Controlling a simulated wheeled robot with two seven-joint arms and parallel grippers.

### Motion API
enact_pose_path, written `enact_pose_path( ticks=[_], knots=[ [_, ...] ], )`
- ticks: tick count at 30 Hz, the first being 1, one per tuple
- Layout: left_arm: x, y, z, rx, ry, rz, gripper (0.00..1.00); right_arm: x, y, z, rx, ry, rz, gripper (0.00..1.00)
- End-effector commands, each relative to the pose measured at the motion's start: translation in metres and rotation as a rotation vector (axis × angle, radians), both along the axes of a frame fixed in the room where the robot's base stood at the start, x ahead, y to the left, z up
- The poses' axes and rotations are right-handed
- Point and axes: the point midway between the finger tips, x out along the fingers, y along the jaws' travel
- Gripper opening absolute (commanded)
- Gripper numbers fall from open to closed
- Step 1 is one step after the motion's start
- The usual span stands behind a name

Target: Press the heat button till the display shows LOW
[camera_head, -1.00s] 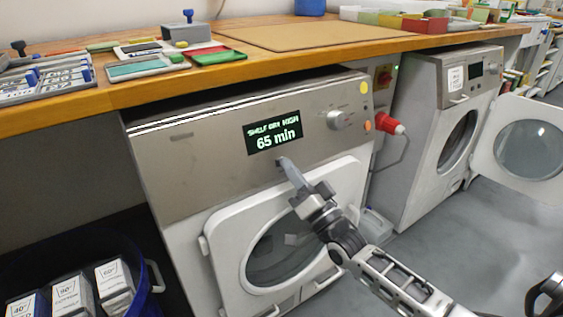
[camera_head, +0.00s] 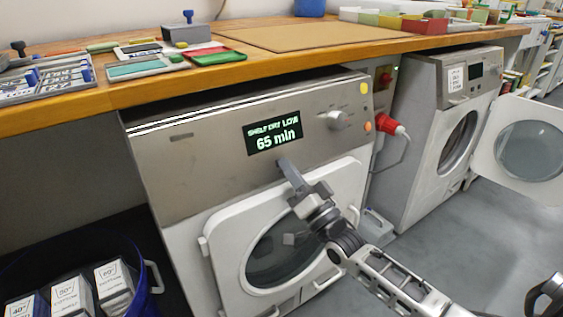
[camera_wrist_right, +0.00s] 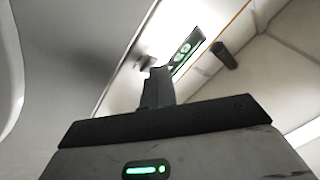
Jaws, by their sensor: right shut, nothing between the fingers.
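The dryer's display (camera_head: 273,132) reads "SHELF DRY LOW" with "65 min" below it. It sits on the grey control panel (camera_head: 200,165) of the near dryer. My right gripper (camera_head: 283,162) is shut and empty, its fingertips at the panel just below the display. The heat button is hidden behind the fingertips, and I cannot tell whether they touch it. In the right wrist view the shut fingers (camera_wrist_right: 157,85) point up toward the panel, and part of the lit display (camera_wrist_right: 186,50) shows beyond them. My left gripper is not in view.
A dial (camera_head: 338,119) and a yellow spot (camera_head: 363,88) are on the panel's right. A wooden worktop (camera_head: 150,85) runs above.

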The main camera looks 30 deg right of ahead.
Motion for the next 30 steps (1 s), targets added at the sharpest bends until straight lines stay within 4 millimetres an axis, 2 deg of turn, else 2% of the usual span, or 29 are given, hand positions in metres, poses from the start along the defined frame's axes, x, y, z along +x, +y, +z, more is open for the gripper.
enact_pose_path(
  ticks=[9, 16, 20, 30],
  knots=[
    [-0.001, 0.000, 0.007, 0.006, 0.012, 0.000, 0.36, -0.013, -0.001, 0.005, -0.001, 0.002, 0.000, 0.00],
    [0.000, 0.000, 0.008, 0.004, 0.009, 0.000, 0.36, -0.014, -0.001, 0.004, -0.001, 0.001, 0.000, 0.00],
    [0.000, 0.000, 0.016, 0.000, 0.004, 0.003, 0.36, -0.017, -0.001, 0.006, -0.001, 0.002, 0.000, 0.00],
    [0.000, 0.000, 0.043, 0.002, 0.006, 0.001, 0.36, -0.049, -0.004, 0.018, -0.002, 0.003, 0.000, 0.00]
  ],
)
